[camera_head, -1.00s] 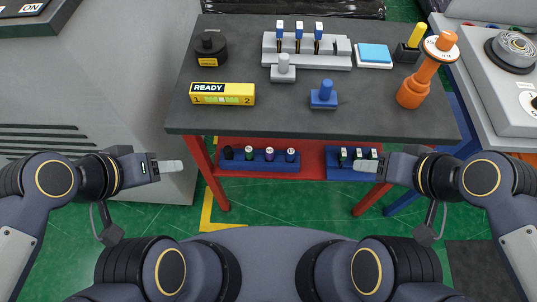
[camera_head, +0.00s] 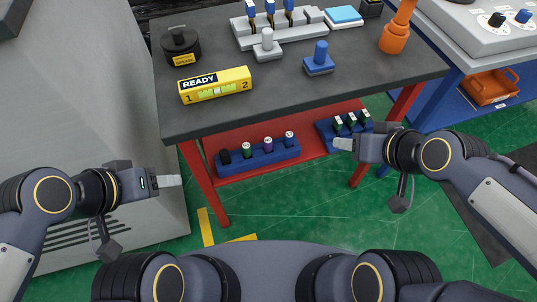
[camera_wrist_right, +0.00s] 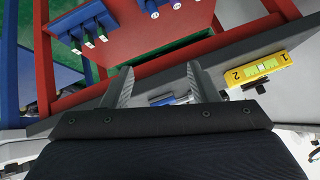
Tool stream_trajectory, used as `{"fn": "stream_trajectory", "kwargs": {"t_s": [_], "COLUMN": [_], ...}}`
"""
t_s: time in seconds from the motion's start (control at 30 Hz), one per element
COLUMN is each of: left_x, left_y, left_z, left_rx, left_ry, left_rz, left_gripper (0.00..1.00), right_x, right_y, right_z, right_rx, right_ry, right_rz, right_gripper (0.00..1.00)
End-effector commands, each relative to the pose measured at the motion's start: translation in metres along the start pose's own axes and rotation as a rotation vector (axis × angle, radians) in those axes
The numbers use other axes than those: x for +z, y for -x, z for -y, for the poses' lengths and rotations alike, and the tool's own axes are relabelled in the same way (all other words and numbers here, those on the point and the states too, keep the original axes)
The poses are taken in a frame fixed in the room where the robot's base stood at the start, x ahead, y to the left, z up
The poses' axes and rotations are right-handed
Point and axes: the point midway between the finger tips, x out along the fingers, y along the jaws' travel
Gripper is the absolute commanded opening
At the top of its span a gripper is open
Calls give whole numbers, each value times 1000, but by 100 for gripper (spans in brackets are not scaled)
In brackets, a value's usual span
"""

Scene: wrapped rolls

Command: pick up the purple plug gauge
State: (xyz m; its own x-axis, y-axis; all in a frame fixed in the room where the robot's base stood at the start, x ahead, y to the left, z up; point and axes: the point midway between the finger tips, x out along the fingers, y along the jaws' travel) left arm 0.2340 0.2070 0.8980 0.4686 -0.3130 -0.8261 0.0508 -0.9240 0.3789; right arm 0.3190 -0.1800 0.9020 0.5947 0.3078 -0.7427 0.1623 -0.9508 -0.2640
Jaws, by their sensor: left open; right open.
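The purple plug gauge (camera_head: 268,145) stands upright in the left blue rack (camera_head: 284,155) on the red lower shelf, between a green-marked gauge (camera_head: 246,151) and a blue-marked gauge (camera_head: 289,137). My right gripper (camera_head: 343,144) is open and empty, to the right of this rack and just in front of the right rack. In the right wrist view its fingers (camera_wrist_right: 160,72) are apart with nothing between them. My left gripper (camera_head: 170,181) is open and empty, left of the table's front leg.
The right blue rack (camera_head: 325,138) holds several green-marked gauges. The dark tabletop (camera_head: 290,92) overhangs the red shelf (camera_head: 310,150) and carries a yellow READY box (camera_head: 215,85) and an orange stand (camera_head: 394,38). Red table legs (camera_head: 203,185) flank the shelf. Green floor in front is clear.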

Motion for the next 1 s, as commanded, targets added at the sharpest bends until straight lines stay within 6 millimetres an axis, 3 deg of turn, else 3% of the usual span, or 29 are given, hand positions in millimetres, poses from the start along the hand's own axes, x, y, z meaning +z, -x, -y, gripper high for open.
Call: {"fn": "stream_trajectory", "kwargs": {"t_s": [0.03, 0.27, 0.37, 0.5, 0.6, 0.7, 0.8, 1.0], "left_x": [8, 30, 46, 71, 86, 98, 104, 108], "left_y": [-15, -60, -90, -141, -171, -193, -206, -214], "left_z": [7, 27, 41, 64, 78, 88, 94, 98], "left_rx": [0, 0, 0, 0, 0, 0, 0, 0], "left_ry": [0, 0, 0, 0, 0, 0, 0, 0], "left_rz": [0, 0, 0, 0, 0, 0, 0, 0], "left_gripper": [54, 54, 54, 54, 54, 54, 54, 54], "right_x": [6, 12, 20, 37, 49, 59, 65, 64], "right_y": [-20, -92, -141, -221, -270, -306, -328, -344], "right_z": [-2, -1, 2, 11, 20, 29, 34, 41], "right_rx": [-5, -30, -50, -87, -108, -121, -126, -127], "right_ry": [19, 134, 199, 300, 354, 387, 406, 418], "right_rz": [-8, -88, -142, -244, -321, -387, -436, -475], "right_gripper": [54, 54, 54, 54, 54, 54, 54, 54]}}
